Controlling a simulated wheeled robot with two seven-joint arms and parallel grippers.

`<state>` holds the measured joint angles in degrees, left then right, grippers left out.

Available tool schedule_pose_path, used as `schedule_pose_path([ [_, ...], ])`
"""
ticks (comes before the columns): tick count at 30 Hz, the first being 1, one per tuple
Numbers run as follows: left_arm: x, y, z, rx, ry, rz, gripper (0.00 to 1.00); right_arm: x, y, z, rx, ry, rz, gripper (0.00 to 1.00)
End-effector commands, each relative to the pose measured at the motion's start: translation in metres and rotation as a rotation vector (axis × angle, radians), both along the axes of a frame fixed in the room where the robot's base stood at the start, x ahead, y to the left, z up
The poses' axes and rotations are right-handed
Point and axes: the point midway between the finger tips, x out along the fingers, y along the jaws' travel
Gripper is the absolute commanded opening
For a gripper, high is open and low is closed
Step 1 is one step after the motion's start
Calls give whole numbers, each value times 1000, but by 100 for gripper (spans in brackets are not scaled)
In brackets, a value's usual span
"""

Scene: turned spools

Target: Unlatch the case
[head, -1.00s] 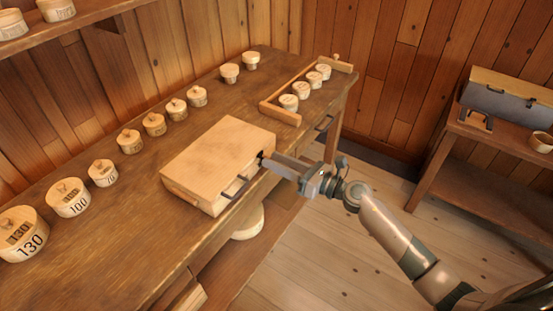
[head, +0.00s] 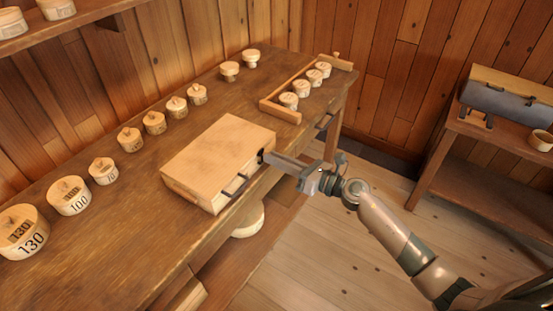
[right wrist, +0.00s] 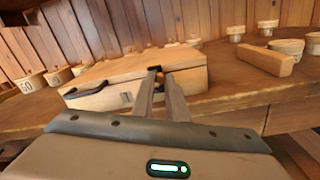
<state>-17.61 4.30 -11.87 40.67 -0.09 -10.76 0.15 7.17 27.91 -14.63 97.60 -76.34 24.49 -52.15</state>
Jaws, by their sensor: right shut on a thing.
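The case (head: 218,160) is a pale wooden box with its lid down, lying on the workbench near its front edge. A dark handle (head: 236,188) sits on its front face and also shows in the right wrist view (right wrist: 88,90). A small metal latch plate (right wrist: 126,97) shows on the front face between the handle and my fingers. My right gripper (head: 265,157) is at the right part of that face, shut on a latch there. The fingers (right wrist: 156,72) hide most of that latch. My left gripper is not in view.
Several numbered round wooden boxes (head: 68,196) line the back of the workbench (head: 105,235). A wooden tray (head: 282,112) with several spools stands at the far right end. Floor beside the bench is clear.

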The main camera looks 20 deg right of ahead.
Motion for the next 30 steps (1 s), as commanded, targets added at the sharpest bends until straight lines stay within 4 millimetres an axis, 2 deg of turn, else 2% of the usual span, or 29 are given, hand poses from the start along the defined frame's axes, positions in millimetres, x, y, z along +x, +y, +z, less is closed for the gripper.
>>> schedule_pose_path([
  [8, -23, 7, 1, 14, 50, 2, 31, 3, -4, -2, 116, 100, 1, 0],
  [18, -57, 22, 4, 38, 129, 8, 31, 7, -9, -8, 348, 296, -2, 0],
  [30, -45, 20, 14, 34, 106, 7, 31, 11, -13, -18, 612, 517, -2, 0],
])
